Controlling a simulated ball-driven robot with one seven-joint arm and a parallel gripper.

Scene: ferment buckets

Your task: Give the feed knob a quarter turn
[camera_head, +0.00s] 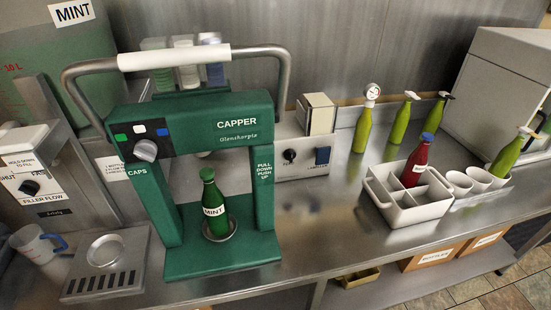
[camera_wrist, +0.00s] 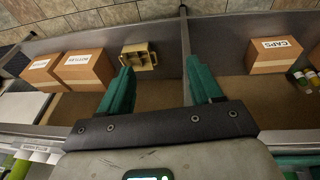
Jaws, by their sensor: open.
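Three knobs show in the head view, and I cannot read the word feed on any of them. A black knob (camera_head: 289,155) is on the front of a small grey box (camera_head: 302,168) behind the capper, left of a dark blue switch (camera_head: 322,156). A silver knob (camera_head: 146,150) is on the green capper (camera_head: 221,122), under coloured marks. Another black knob (camera_head: 30,187) is on the filler flow panel (camera_head: 44,196). My gripper (camera_wrist: 158,76) shows only in the wrist view, its two green fingers apart with nothing between them. It faces the lower shelf, away from the knobs.
A green MINT bottle (camera_head: 214,205) stands in the capper. A divided white caddy (camera_head: 409,196) holds a red bottle (camera_head: 416,162); several olive bottles stand behind. The counter between box and caddy is clear. Cardboard boxes (camera_wrist: 88,70) and a CAPS box (camera_wrist: 274,56) sit on the lower shelf.

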